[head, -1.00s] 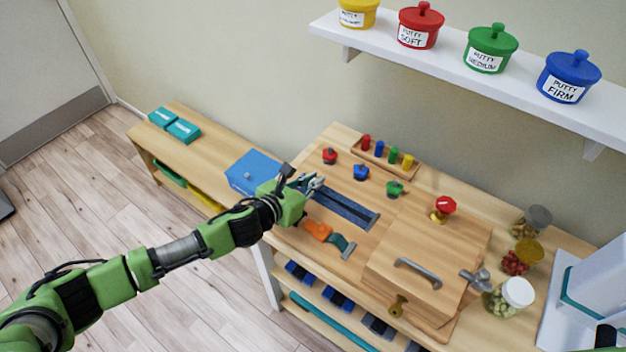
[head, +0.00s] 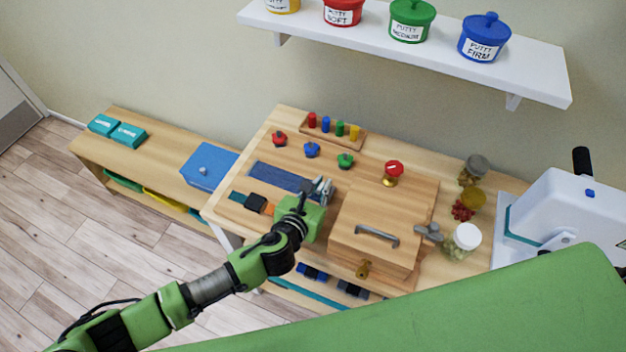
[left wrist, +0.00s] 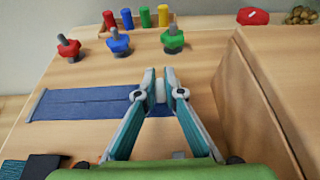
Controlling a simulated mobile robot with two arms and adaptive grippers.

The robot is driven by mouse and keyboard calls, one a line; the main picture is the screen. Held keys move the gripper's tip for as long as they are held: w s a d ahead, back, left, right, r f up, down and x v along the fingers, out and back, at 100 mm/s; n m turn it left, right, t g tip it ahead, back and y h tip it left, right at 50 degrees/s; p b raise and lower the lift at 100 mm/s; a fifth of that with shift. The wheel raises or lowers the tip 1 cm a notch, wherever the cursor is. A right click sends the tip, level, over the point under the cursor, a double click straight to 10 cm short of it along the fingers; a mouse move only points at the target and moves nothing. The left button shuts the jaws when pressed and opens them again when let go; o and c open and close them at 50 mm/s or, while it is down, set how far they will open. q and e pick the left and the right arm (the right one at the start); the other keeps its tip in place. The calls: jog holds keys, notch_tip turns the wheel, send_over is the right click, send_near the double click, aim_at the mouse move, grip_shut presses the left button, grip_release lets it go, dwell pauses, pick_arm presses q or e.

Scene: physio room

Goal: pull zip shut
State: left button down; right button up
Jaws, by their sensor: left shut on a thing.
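The zip is a blue fabric strip (head: 278,176) fixed flat on the wooden board; it also shows in the left wrist view (left wrist: 82,103). My left gripper (head: 321,188) is at the strip's right end. In the left wrist view its fingers (left wrist: 159,88) are closed together over that end, shut on the zip pull. The pull itself is mostly hidden between the fingers. The strip left of the gripper looks closed, with a thin line along its middle. My right gripper is not in view.
A wooden box (head: 352,214) with a grey handle stands close right of the gripper. Red, blue and green knobs (head: 312,150) and a peg rack (head: 333,137) lie behind the strip. A strap with an orange part (head: 256,202) lies in front. Jars (head: 463,240) stand further right.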

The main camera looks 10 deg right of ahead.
pick_arm(q)
jog(key=shift+s+d, duration=0.15)
jog(key=shift+d, duration=0.05)
jog(key=c, duration=2.1)
grip_release()
jog(key=shift+c, duration=0.2)
jog(key=shift+s+a+r, duration=0.15)
jog(key=shift+s+a, duration=0.1)
jog(key=v, duration=1.1)
jog(key=shift+s+r, duration=0.1)
jog(key=shift+s, duration=0.05)
